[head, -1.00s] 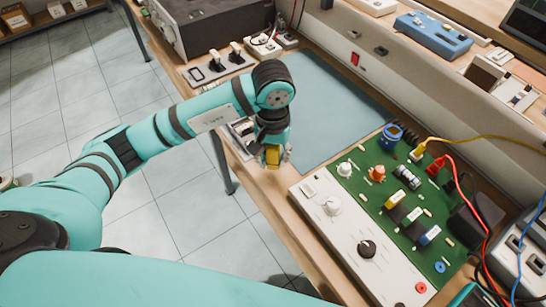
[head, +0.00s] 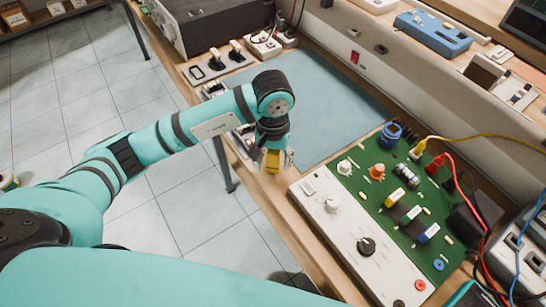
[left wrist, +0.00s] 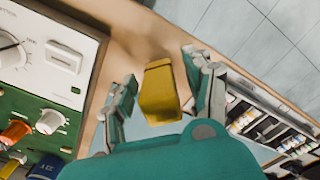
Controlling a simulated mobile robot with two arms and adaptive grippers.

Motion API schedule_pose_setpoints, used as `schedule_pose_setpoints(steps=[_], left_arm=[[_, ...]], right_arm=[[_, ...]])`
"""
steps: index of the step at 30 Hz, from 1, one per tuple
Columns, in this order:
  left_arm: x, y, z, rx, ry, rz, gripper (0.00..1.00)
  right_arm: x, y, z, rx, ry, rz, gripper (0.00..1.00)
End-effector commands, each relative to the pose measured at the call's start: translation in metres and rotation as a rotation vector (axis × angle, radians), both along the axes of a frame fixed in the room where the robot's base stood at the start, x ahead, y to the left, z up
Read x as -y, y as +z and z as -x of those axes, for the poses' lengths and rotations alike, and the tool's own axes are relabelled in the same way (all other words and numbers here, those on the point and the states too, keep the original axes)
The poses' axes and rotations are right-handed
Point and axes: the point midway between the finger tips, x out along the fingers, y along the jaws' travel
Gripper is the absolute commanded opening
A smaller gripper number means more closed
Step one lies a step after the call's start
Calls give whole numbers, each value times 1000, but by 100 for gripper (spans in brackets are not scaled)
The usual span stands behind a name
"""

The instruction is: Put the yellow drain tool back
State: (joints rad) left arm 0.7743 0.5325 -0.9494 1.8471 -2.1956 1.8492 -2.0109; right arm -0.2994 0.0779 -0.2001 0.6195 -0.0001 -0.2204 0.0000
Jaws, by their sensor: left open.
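The yellow drain tool (left wrist: 159,92) shows in the left wrist view as a yellow block with a darker band near its top. It also shows as a small yellow piece (head: 272,160) below my left gripper in the head view. My left gripper (left wrist: 160,85) is open, with one finger on each side of the yellow piece and small gaps beside it. In the head view my left gripper (head: 273,160) is near the bench's front edge, beside the blue mat. Whether the tool's underside touches the bench is hidden.
A white and green circuit board panel (head: 335,228) with knobs and cables stands right of the gripper. A blue mat (head: 325,110) lies behind it, mostly clear. A rack of small parts (left wrist: 262,125) is close by. A socket strip (head: 218,65) lies farther back.

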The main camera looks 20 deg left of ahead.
Motion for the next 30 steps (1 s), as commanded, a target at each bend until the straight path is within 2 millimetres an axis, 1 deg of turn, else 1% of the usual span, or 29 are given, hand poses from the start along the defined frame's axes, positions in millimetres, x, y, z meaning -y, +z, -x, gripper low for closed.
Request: schedule_pose_setpoints(steps=[3, 5, 8, 15, 18, 21, 25, 30], left_arm=[[0, 5, 0, 0, 0, 1, 52], [0, 9, -1, 4, 0, 0, 52], [0, 26, -2, 6, -1, 1, 52], [0, 79, -1, 7, -1, 0, 52], [0, 98, -1, 5, 0, 0, 52], [0, 112, -1, 4, 0, 0, 52], [0, 121, 0, 2, 1, -1, 52], [0, 123, 0, -1, 0, 0, 52]], right_arm=[[0, 6, 0, -1, 0, 0, 0], [0, 2, 1, -1, 0, 0, 0], [0, -3, 1, -1, 0, 0, 0], [0, -14, 1, -1, 0, 0, 0], [0, -16, 1, -1, 0, 0, 0], [0, -15, 1, -1, 0, 0, 0], [0, -15, 1, -1, 0, 0, 0], [1, -15, 1, -1, 0, 1, 0]])
